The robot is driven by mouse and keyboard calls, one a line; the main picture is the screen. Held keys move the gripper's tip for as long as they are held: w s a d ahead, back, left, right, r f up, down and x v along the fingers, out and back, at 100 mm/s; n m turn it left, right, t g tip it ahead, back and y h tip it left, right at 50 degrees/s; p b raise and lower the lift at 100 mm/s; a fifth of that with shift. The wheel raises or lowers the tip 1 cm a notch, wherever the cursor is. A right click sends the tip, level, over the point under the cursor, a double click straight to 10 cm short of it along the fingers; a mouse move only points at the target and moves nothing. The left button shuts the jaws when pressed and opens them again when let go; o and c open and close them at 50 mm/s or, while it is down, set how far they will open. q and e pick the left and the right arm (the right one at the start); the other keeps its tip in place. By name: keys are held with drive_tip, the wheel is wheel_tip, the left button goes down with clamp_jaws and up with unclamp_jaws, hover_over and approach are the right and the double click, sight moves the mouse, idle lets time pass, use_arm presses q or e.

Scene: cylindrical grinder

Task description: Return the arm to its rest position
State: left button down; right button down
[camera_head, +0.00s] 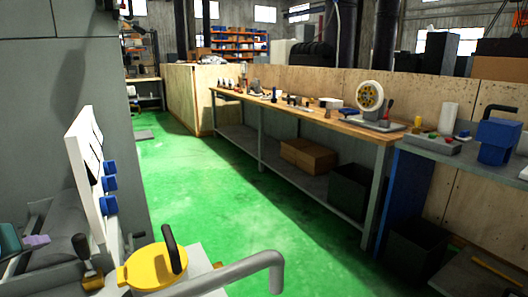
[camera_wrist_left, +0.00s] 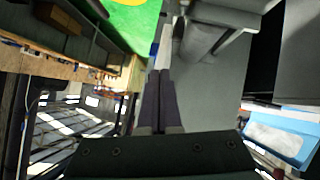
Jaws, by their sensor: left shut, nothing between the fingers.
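My left gripper (camera_head: 37,241) shows at the lower left edge of the head view, with pale purple fingers pointing right, in front of the grey machine. In the left wrist view its two dark fingers (camera_wrist_left: 160,75) lie side by side, shut with nothing between them. Most of my left arm is outside the head view. My right gripper is not in view.
The grey machine (camera_head: 90,60) stands close on the left, with a white panel (camera_head: 84,150) bearing blue blocks. A yellow disc (camera_head: 145,268) with a black handle is at the bottom. A workbench (camera_head: 300,117) runs along the right. The green floor (camera_head: 215,195) between is clear.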

use_arm(q)
drive_tip(key=s+a+r+m+y, duration=0.1)
drive_tip(key=a+r+y, duration=0.1)
drive_tip(key=a+r, duration=0.45)
drive_tip(key=s+a+r+y, duration=0.15)
drive_tip(key=a+r, duration=0.25)
drive_tip(key=a, duration=0.5)
drive_tip(key=s+d+f+m+g+h, duration=0.25)
drive_tip(key=s+d+f+m, duration=0.5)
drive_tip(key=d, duration=0.45)
drive_tip(key=s+d+f+m+g+h, duration=0.1)
drive_tip(key=s+d+m+g, duration=0.1)
drive_tip(key=s+d, duration=0.5)
drive_tip(key=s+d+f+m+g, duration=0.25)
drive_tip(key=s+d, duration=0.25)
drive_tip(key=s, duration=0.4)
drive_tip(key=s+d+n+h, duration=0.2)
drive_tip(key=d+n+h, duration=0.15)
drive_tip(key=d, duration=0.75)
wheel_tip(320, 180, up, 40)
drive_tip(key=p, duration=4)
drive_tip(key=shift+w+a+f, duration=0.15)
drive_tip(key=shift+a+f, duration=0.05)
drive_tip(key=shift+h, duration=0.25)
